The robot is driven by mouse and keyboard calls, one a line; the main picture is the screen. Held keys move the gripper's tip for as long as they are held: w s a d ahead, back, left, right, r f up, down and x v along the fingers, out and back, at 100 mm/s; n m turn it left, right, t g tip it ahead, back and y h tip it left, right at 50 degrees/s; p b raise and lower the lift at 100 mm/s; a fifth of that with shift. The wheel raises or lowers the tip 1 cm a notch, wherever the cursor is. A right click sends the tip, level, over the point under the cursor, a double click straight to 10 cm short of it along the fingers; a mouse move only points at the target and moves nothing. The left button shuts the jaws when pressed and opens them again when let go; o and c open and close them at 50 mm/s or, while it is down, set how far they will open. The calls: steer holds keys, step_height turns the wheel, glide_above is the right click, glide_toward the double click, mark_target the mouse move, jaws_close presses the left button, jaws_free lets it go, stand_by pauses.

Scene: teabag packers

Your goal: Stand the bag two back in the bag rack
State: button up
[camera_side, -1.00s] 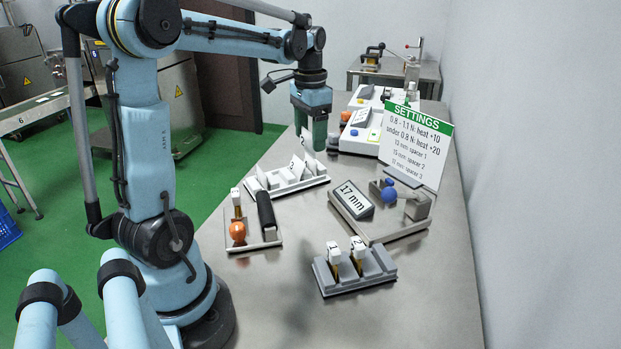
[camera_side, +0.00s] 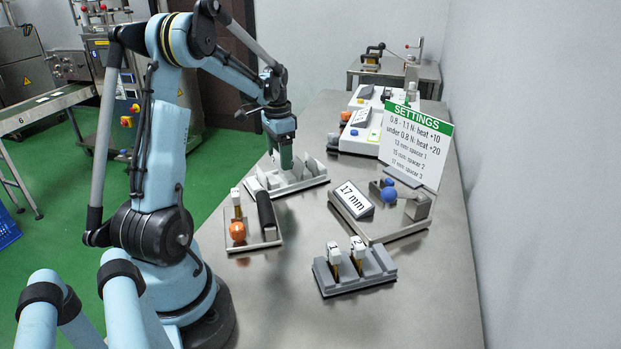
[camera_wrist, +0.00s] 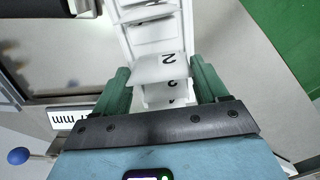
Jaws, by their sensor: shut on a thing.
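My gripper (camera_side: 281,163) has green fingers and is low over the white bag rack (camera_side: 303,186). In the wrist view, the fingers (camera_wrist: 160,68) are shut on bag two (camera_wrist: 152,70), a white bag marked "2". The bag lies across the rack's row of slots, and the rack (camera_wrist: 187,28) runs away from the gripper at the top. In the side view the fingers mostly hide the bag, and I cannot tell whether its lower edge touches the rack floor. Other white pieces stand in the rack on either side.
In front of the rack is a tray (camera_side: 267,243) with an orange knob and a black roller. A "17 mm" gauge (camera_side: 355,199) with a blue ball stands right of it. A grey holder (camera_side: 327,285) with two tagged tools is nearer. A settings sign (camera_side: 416,147) stands behind.

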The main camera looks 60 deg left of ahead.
steer(key=shift+f, duration=0.55)
steer(key=shift+f, duration=0.6)
steer(key=o, duration=1)
steer(key=shift+r, duration=0.1)
step_height(320, 180, up, 13)
steer(key=w+d+r+t+y, duration=0.1)
steer(key=w+d+t, duration=0.15)
steer(key=d, duration=1.55)
steer(key=s+d+f+t, duration=0.2)
steer(key=d, duration=0.4)
steer(key=s+d+f+t+h, duration=0.1)
steer(key=s+d+f+t, duration=0.1)
steer(key=d, duration=0.5)
steer(key=shift+s+d+f+t, duration=0.25)
steer(key=shift+d+f+t, duration=0.05)
steer(key=shift+t, duration=0.05)
